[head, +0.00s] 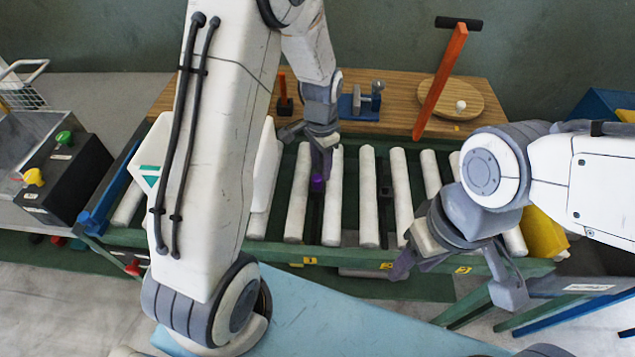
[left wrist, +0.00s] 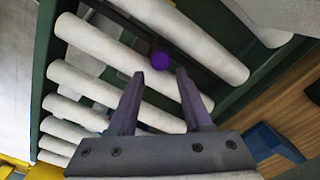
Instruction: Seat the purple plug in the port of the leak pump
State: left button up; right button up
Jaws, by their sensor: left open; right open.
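The purple plug (head: 317,182) sits at a dark gap between white rollers of the conveyor. It also shows as a round purple shape in the left wrist view (left wrist: 159,61). My left gripper (head: 308,152) is open just over it; in the left wrist view the plug appears just beyond and between the two fingertips (left wrist: 160,74). I cannot tell whether they touch it. My right gripper (head: 455,278) is open and empty over the conveyor's front edge. I cannot tell surely which thing is the leak pump or where its port is.
A black box (head: 68,180) with green and yellow knobs stands at left. A yellow object (head: 543,235) is at right.

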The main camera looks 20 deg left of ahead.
aim_at(317, 177)
pick_arm(q)
jog(key=f, duration=0.2)
jog(key=f+p, duration=0.1)
jog(key=shift+s+a+f, duration=0.35)
jog(key=shift+s+f, duration=0.05)
jog(key=shift+f, duration=0.55)
grip_shut()
